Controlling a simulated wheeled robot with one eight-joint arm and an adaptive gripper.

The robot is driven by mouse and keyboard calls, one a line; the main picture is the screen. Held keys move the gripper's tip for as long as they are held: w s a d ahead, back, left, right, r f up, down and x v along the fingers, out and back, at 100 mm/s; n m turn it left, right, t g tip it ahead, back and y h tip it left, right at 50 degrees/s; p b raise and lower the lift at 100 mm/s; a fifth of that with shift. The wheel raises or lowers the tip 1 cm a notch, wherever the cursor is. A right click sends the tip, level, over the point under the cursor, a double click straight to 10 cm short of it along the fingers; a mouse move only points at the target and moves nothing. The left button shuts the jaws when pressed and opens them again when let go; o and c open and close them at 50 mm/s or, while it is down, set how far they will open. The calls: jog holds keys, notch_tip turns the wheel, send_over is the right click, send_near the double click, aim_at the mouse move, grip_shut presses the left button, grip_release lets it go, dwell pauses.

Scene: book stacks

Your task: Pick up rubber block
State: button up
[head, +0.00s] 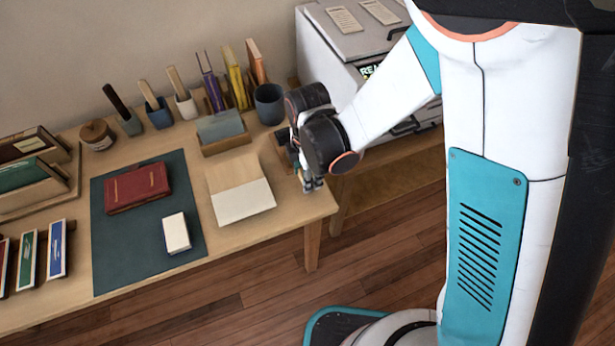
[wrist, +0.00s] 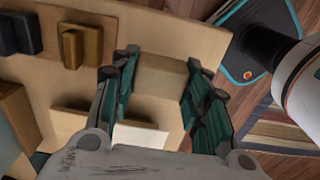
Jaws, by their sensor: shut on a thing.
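My gripper (head: 312,183) is low over the right end of the wooden table in the head view. In the wrist view my gripper (wrist: 163,66) has its teal-padded fingers on both sides of a plain tan block (wrist: 160,80), which I take for the rubber block, and is shut on it. The block's flat tan face shows between the fingers. In the head view my wrist and fingers hide the block. I cannot tell whether it touches the table.
On the table (head: 285,207) lie an open tan-and-cream folder (head: 240,190), a dark mat (head: 120,260) with a red book (head: 137,187) and a white block (head: 176,233). A dark cup (head: 269,104) stands behind my gripper. A grey cabinet (head: 325,62) is beyond.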

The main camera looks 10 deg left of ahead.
notch_tip(320, 180, up, 16)
jog(key=p, duration=0.5)
